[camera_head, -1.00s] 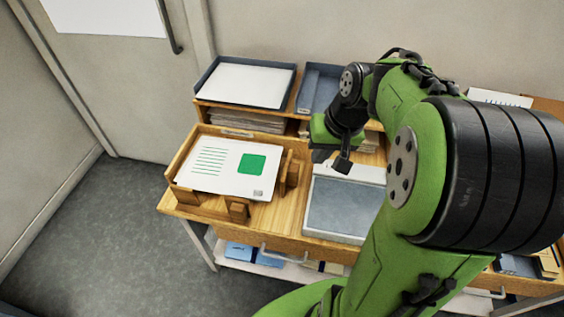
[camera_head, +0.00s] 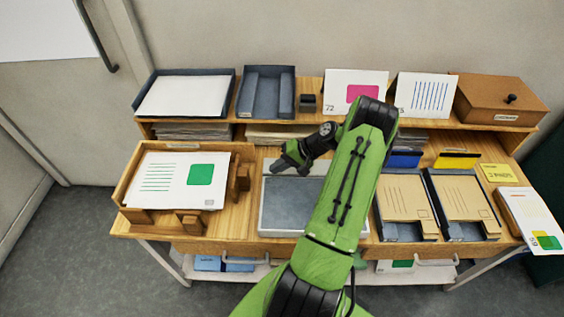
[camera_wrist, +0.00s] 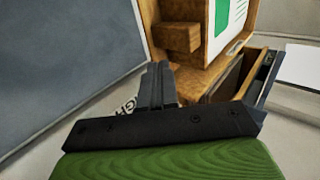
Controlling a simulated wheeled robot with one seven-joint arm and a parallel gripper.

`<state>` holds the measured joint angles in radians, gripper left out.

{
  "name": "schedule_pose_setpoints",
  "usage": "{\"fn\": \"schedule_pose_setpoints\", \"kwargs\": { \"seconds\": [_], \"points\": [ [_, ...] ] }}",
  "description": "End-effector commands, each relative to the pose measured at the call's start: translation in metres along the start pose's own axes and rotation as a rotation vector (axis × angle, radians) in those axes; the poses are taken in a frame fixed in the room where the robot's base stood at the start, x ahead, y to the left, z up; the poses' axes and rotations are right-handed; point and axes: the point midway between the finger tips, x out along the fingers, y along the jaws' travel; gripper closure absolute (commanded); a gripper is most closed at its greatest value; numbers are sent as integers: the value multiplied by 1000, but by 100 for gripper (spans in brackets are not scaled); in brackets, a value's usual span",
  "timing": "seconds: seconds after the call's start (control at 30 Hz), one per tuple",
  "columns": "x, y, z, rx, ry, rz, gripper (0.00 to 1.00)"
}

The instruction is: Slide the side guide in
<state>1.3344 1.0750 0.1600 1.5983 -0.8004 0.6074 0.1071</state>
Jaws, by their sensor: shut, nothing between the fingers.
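A wooden tray (camera_head: 127,180) at the left of the desk holds a stack of white sheets with a green square (camera_head: 178,180). The wooden side guide (camera_head: 240,178) stands at the tray's right side, with a gap between it and the sheets. In the wrist view a wooden block that looks like the guide (camera_wrist: 178,38) is just beyond the fingers. My gripper (camera_head: 277,166) is to the right of the guide, over the left part of the grey panel. Its fingers (camera_wrist: 158,75) are shut and empty. Contact with the guide cannot be told.
A second wooden block (camera_head: 188,222) stands at the tray's front edge. The grey-topped panel (camera_head: 285,205) lies under my arm. Two dark trays with brown envelopes (camera_head: 405,200) are to the right. A shelf behind carries a blue tray (camera_head: 265,92), cards and a brown box (camera_head: 498,97).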

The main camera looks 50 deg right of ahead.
Motion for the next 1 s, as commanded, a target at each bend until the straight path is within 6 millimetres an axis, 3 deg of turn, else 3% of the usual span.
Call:
{"fn": "schedule_pose_setpoints", "kwargs": {
  "seconds": [0.17, 0.3, 0.8, 1.0],
  "points": [
    [41, 0, 1, -1, -4, 0, 100],
    [57, -18, 1, -3, -2, 1, 100],
    [68, -29, 0, -2, -1, 1, 100],
    [94, -51, 1, -5, -3, 0, 100]
  ]
}}
